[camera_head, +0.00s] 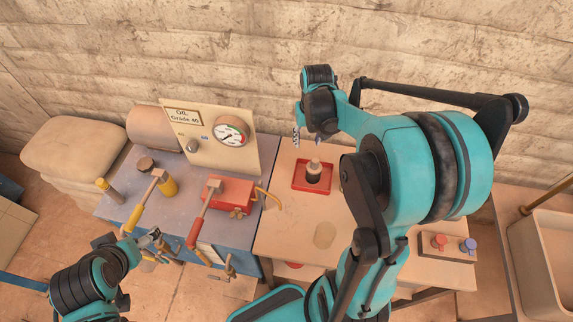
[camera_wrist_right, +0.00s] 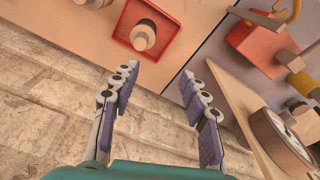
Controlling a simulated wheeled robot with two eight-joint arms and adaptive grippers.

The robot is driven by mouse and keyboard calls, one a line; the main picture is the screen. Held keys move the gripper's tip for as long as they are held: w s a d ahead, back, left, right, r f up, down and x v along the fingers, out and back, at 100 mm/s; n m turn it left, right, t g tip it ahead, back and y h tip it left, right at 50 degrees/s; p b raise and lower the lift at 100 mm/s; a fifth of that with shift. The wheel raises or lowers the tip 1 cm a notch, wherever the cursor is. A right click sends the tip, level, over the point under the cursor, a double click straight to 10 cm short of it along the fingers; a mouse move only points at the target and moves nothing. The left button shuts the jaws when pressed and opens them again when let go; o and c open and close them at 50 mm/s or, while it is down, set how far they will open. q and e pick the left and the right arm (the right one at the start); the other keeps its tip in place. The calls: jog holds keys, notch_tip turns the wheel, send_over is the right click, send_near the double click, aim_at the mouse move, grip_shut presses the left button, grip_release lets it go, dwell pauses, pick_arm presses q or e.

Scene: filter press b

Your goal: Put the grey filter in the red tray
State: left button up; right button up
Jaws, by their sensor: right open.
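The red tray (camera_head: 298,187) lies on the light table (camera_head: 285,225) at centre. A short cylinder with a pale grey top and dark lower body (camera_head: 313,168) stands upright in it; this looks like the grey filter. In the right wrist view the tray (camera_wrist_right: 121,38) and the cylinder's round top (camera_wrist_right: 143,35) show at the upper edge. My right gripper (camera_head: 307,138) is open and empty, above and behind the tray near the wall, apart from both; its spread fingers also show in the wrist view (camera_wrist_right: 155,82). My left gripper (camera_head: 152,240) is low at the left, before the blue bench.
The blue bench (camera_head: 125,205) holds a red press (camera_head: 232,192) with levers and a panel with a gauge (camera_head: 232,131). A pale round patch (camera_head: 325,235) lies on the table's front. A block with red and blue knobs (camera_head: 425,253) is at right, beside a basin (camera_head: 548,250).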

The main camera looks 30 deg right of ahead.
jog(key=s+a+r+n+t, duration=0.2)
jog(key=s+a, duration=0.3)
jog(key=a, duration=0.3)
jog(key=s+a+r+n+t, duration=0.2)
jog(key=s+a+r+t, duration=0.1)
jog(key=a, duration=0.6)
jog(key=shift+s+r+t, duration=0.4)
jog(key=shift+s+r, duration=0.4)
jog(key=shift+s, duration=0.55)
